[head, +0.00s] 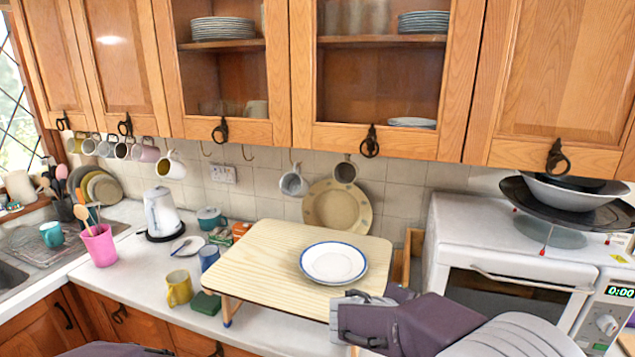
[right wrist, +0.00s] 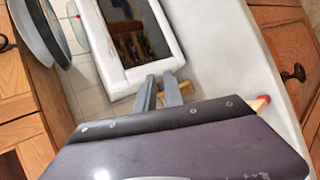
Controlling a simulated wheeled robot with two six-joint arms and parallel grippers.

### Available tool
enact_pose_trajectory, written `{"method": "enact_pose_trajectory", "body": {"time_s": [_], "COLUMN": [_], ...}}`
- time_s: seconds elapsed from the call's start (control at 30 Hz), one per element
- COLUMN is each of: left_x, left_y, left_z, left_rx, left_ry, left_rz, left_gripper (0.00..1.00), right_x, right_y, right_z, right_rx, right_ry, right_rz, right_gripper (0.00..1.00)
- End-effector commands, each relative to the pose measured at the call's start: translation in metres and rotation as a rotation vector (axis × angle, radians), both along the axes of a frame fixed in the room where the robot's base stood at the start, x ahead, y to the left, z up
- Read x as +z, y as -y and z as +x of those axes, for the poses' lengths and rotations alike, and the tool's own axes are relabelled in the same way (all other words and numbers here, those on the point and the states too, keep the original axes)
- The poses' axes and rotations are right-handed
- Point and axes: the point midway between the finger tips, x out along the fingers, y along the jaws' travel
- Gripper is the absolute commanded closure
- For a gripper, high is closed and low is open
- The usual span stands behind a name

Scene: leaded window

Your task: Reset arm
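My right arm comes in from the lower right in the head view. Its gripper (head: 347,312) is at the front right edge of a small wooden board-topped stand (head: 250,268). In the right wrist view its two grey fingers (right wrist: 160,90) are a little apart, with nothing visible between them. A white plate with a blue rim (head: 333,262) lies flat on the stand, behind the gripper and apart from it. Only a dark sliver of my left arm shows at the bottom left edge of the head view; its fingers cannot be made out.
A white oven (head: 500,262) stands right of the stand. A yellow mug (head: 179,288), green sponge (head: 206,303), kettle (head: 162,212) and pink cup (head: 98,245) stand on the counter to the left. Mugs hang below the wall cupboards (head: 230,130).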

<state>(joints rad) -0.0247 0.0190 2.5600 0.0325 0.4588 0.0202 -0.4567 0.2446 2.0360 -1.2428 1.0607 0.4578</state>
Motion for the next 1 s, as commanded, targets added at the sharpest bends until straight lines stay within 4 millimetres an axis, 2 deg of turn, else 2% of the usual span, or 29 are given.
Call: {"method": "enact_pose_trajectory", "body": {"time_s": [0.03,0.07,0.1,0.13,0.2,0.3,0.4,0.5,0.57,1.0], "left_x": [0.000,0.000,0.000,0.000,0.000,0.000,0.000,0.000,0.000,0.000], "left_y": [0.000,0.000,0.000,0.000,0.000,0.000,0.000,0.000,0.000,0.000], "left_z": [0.000,0.000,0.000,0.000,0.000,0.000,0.000,0.000,0.000,0.000], "left_rx": [0.000,0.000,0.000,0.000,0.000,0.000,0.000,0.000,0.000,0.000], "left_ry": [0.000,0.000,0.000,0.000,0.000,0.000,0.000,0.000,0.000,0.000], "left_rz": [0.000,0.000,0.000,0.000,0.000,0.000,0.000,0.000,0.000,0.000], "left_gripper": [0.64,0.64,0.64,0.64,0.64,0.64,0.64,0.64,0.64,0.64], "right_x": [-0.019,-0.034,-0.054,-0.070,-0.105,-0.135,-0.150,-0.154,-0.153,-0.153], "right_y": [0.033,0.047,0.060,0.065,0.057,0.020,-0.015,-0.030,-0.031,-0.031], "right_z": [-0.028,-0.048,-0.078,-0.101,-0.152,-0.191,-0.200,-0.192,-0.185,-0.185], "right_rx": [-0.119,-0.190,-0.286,-0.360,-0.527,-0.676,-0.725,-0.726,-0.692,-0.680], "right_ry": [-0.055,-0.093,-0.141,-0.175,-0.230,-0.246,-0.237,-0.203,-0.191,-0.200], "right_rz": [0.077,0.138,0.233,0.315,0.533,0.803,0.963,1.044,1.053,1.046], "right_gripper": [0.88,0.88,0.88,0.88,0.88,0.88,0.88,0.88,0.88,0.88]}}
